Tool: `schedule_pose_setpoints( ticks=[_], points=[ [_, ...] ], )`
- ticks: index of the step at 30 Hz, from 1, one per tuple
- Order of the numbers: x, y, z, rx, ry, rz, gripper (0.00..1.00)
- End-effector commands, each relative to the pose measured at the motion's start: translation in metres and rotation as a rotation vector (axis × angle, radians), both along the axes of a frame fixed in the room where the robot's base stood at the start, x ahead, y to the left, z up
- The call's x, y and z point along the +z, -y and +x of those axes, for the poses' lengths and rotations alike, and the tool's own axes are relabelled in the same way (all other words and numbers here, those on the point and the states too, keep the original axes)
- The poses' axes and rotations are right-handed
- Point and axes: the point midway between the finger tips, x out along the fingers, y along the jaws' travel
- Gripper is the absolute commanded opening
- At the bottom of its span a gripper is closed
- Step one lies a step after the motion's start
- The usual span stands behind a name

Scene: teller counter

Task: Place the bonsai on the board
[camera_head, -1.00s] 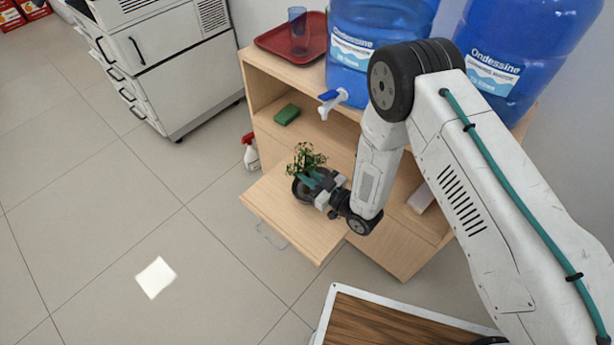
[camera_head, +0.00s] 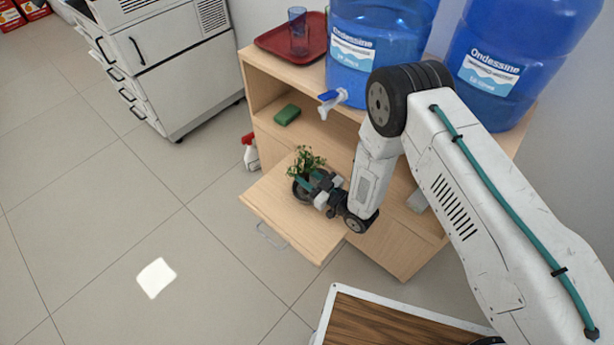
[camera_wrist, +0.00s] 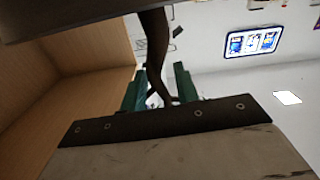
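The bonsai (camera_head: 308,160) is a small green-leaved plant in a dark round pot (camera_head: 297,188). In the head view its pot appears over the pale wooden pull-out board (camera_head: 292,229) of the cabinet; whether it touches is hidden. My gripper (camera_head: 310,181) is at the bonsai, its green fingers on either side of the stem. In the wrist view the brown trunk (camera_wrist: 156,50) runs between the spread green fingertips of my gripper (camera_wrist: 159,85), with gaps beside it, so the gripper looks open around it. A dark piece, perhaps the pot, fills the top left.
The cabinet holds a green sponge (camera_head: 287,115), a red tray (camera_head: 283,41) with glasses, and blue water bottles (camera_head: 375,45) with a tap (camera_head: 331,101) above the board. A spray bottle (camera_head: 250,153) stands beside it.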

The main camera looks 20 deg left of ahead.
Motion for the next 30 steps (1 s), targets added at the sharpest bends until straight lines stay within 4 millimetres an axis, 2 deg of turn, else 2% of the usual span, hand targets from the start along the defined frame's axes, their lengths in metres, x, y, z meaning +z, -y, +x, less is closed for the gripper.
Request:
schedule_pose_setpoints(
  ticks=[11, 14, 24, 30],
  points=[
    [0.002, 0.003, -0.001, -0.001, -0.001, 0.000, 0.34],
    [0.002, 0.015, -0.005, -0.003, -0.002, -0.001, 0.34],
    [0.002, 0.082, -0.033, -0.004, -0.003, -0.001, 0.34],
    [0.002, 0.105, -0.043, -0.002, 0.000, -0.001, 0.34]
  ],
)
